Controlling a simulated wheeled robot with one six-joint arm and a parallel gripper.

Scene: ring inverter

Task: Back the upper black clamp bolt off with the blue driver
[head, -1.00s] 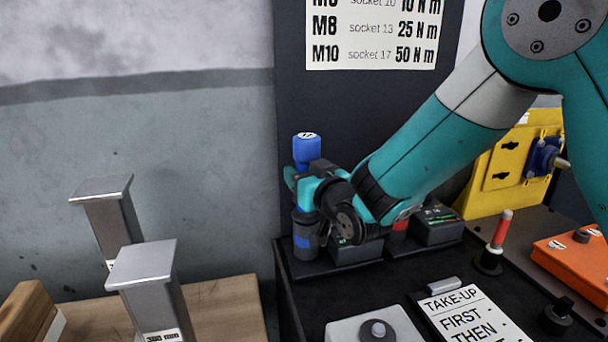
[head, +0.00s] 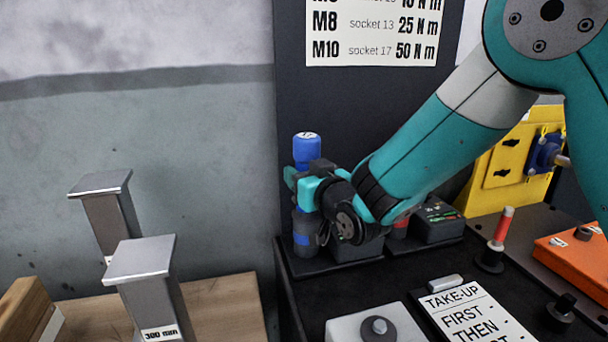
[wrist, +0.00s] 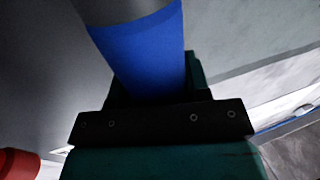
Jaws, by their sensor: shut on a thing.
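The blue driver (head: 307,149) stands upright in a dark holder (head: 305,243) at the back left corner of the black bench top. Its blue cap shows above my gripper (head: 305,187), and a little blue shows below it. My gripper is shut on the driver's body. In the wrist view the blue driver (wrist: 152,55) runs up between the jaws of my gripper (wrist: 150,95). I cannot make out the upper black clamp bolt for certain in these frames.
A red-topped tool (head: 400,228) stands close beside my wrist, with dark trays around it. Two grey posts (head: 140,262) stand at left. A red-handled pin (head: 502,228), an orange block (head: 575,262) and a yellow plate (head: 510,170) are at right. A take-up card (head: 470,315) lies in front.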

